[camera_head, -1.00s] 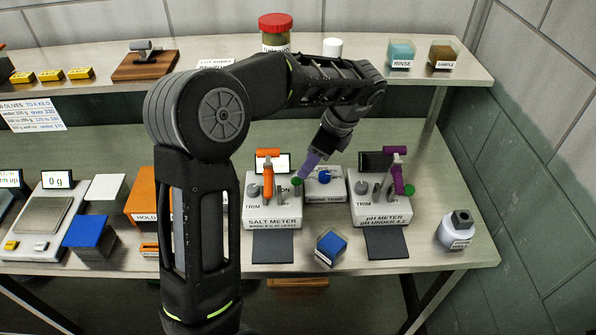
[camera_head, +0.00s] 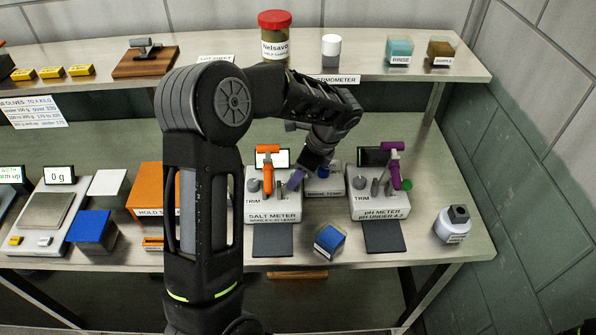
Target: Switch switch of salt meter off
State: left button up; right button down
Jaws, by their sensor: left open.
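The salt meter (camera_head: 272,207) is a light box on the bench, with a grey TRIM knob (camera_head: 252,184), an orange probe in a holder (camera_head: 267,175) and a lit display (camera_head: 281,158) behind. My left gripper (camera_head: 295,179) reaches down from above with its purplish fingertips at the right part of the meter's top. They cover the spot of the meter's green button, so the switch there is hidden. I cannot tell whether the fingertips touch it. The gripper is open, though the gap between its fingers is hard to see. My right gripper is not in view.
The pH meter (camera_head: 379,206) with its purple probe (camera_head: 393,165) stands to the right. A blue-topped block (camera_head: 330,241) and a white bottle (camera_head: 453,225) are in front and to the right. A shelf (camera_head: 375,67) overhangs behind.

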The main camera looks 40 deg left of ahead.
aim_at(298, 200)
pick_arm(q)
jog(key=shift+c, duration=0.5)
grip_shut()
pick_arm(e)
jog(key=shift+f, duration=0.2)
